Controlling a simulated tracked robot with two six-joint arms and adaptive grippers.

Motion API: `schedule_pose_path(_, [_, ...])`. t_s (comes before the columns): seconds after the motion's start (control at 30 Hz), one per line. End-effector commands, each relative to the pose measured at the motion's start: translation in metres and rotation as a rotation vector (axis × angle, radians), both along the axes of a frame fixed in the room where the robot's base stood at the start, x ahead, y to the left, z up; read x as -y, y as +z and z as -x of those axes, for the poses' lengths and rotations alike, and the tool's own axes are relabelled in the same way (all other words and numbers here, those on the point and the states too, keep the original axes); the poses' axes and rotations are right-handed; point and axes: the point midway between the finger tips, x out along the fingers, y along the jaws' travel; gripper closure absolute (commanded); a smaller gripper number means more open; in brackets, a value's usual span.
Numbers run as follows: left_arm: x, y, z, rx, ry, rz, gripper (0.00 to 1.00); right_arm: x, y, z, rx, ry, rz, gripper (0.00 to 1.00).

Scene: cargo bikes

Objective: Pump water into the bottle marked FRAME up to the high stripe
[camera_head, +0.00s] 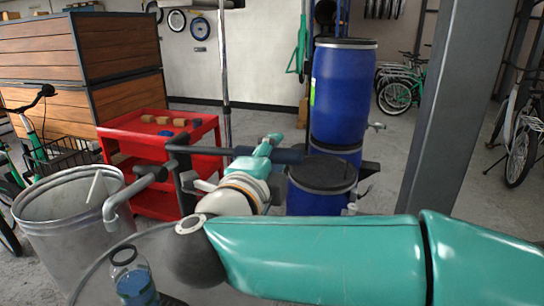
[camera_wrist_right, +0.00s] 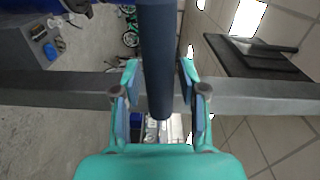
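A pump with a grey pipe and a down-curved spout (camera_head: 111,205) stands left of centre in the head view. The clear bottle (camera_head: 133,282) at the bottom left has blue water in it; its marking and stripes cannot be made out, and its base is cut off. My right gripper (camera_head: 268,148) is at the dark pump handle (camera_head: 290,156), which lies about level. My left gripper is in neither view.
A metal bin (camera_head: 65,215) stands at the left. A red cart (camera_head: 150,140) with small blocks is behind the pump. Blue drums (camera_head: 342,90) stand behind my right gripper, and a grey post (camera_head: 450,110) rises at the right.

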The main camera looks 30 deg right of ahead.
Motion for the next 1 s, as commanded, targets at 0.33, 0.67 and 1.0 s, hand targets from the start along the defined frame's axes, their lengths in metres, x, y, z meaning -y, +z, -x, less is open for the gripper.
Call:
schedule_pose_path(0.33, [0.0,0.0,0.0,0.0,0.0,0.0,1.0,-0.001,0.0,0.0,0.001,0.001,-0.001,0.47])
schedule_pose_path(0.67, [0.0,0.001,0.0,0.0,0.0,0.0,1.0,-0.03,0.0,0.025,0.001,0.007,0.0,0.47])
schedule_pose_path(1.0, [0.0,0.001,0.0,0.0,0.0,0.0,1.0,-0.078,-0.001,0.067,0.001,0.005,0.0,0.47])
